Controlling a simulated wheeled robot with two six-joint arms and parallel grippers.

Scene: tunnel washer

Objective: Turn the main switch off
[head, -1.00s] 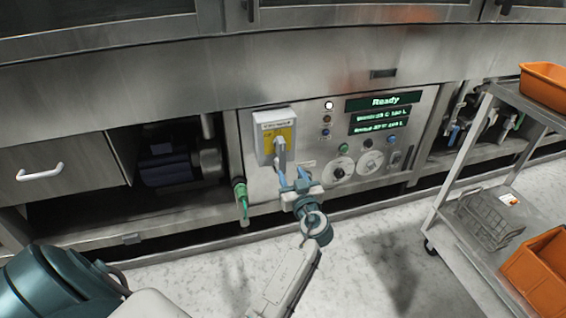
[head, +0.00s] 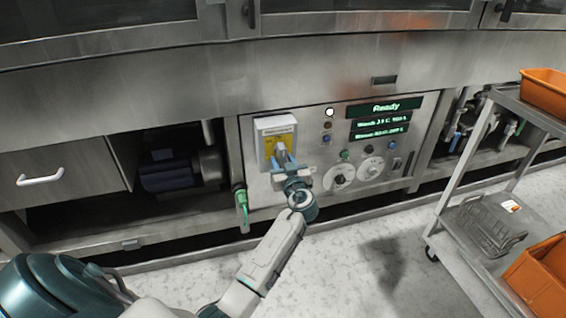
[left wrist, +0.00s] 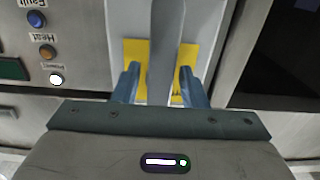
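The main switch (head: 276,129) is a light grey box with a yellow plate and a grey handle, on the left of the control panel. In the left wrist view the handle (left wrist: 164,45) stands out in front of the yellow plate (left wrist: 135,53). My left gripper (head: 282,162) is at the lower part of the switch. Its blue fingers (left wrist: 160,84) are apart, one on each side of the handle, with a visible gap on the left side; contact on the right side is unclear. The handle's near end is hidden behind the gripper body. My right gripper is out of view.
The panel has a green display reading Ready (head: 385,108), lamps, and two round dials (head: 340,177). A cart (head: 445,215) with orange bins (head: 545,88) stands at right. The floor between is clear.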

